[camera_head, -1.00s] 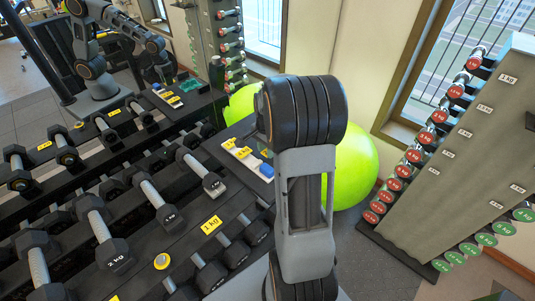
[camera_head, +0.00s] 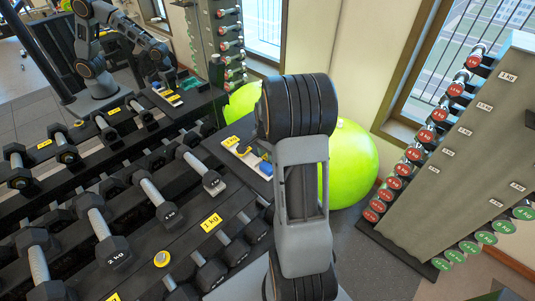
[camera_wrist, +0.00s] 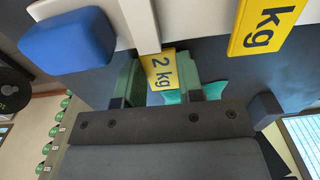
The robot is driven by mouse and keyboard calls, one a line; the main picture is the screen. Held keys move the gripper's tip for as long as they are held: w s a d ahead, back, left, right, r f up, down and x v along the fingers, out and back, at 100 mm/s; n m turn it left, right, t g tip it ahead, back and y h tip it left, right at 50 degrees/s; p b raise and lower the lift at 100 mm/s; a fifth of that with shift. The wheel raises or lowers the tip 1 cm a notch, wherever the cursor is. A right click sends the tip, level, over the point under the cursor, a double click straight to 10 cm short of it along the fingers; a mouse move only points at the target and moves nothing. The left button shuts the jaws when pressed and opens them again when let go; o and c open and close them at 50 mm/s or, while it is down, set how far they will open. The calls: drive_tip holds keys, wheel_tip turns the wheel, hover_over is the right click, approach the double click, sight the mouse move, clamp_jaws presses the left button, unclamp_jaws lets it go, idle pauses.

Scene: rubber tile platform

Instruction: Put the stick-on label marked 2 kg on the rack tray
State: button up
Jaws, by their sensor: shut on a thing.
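The yellow label marked 2 kg (camera_wrist: 160,70) is between the green-padded fingers of my gripper (camera_wrist: 163,78) in the wrist view. The gripper is shut on it. The label lies close to a white divider of the small white tray (camera_wrist: 139,22); I cannot tell whether they touch. In the head view my arm stands in front of the gripper and hides the held label.
A yellow 1 kg label (camera_head: 211,223) and a round yellow piece (camera_head: 162,259) lie on the rack tray. Several dumbbells (camera_head: 112,250) fill the rack around them. A larger yellow kg label (camera_wrist: 265,25) is close to the gripper. A green ball (camera_head: 350,165) is behind my arm.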

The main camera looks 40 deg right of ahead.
drive_tip(key=shift+s+a+f, duration=0.1)
drive_tip(key=shift+s+f, duration=0.1)
drive_tip(key=shift+f, duration=0.3)
drive_tip(key=o, duration=0.9)
drive_tip(key=shift+f, duration=0.15)
drive_tip(key=shift+r, duration=0.45)
wheel_tip(320, 180, up, 12)
drive_tip(key=shift+s+a+r+n+t, duration=0.6)
drive_tip(key=shift+s+a+n, duration=1.5)
drive_tip(key=shift+a+n, duration=0.85)
drive_tip(key=shift+s+a+r+n+t, duration=0.45)
drive_tip(key=shift+s+a+n+t, duration=0.35)
drive_tip(key=shift+s+a+n, duration=2.05)
drive_tip(key=shift+s+a+r+n+t, duration=0.6)
drive_tip(key=shift+s+a+n, duration=0.75)
drive_tip(key=shift+a+n, duration=1.65)
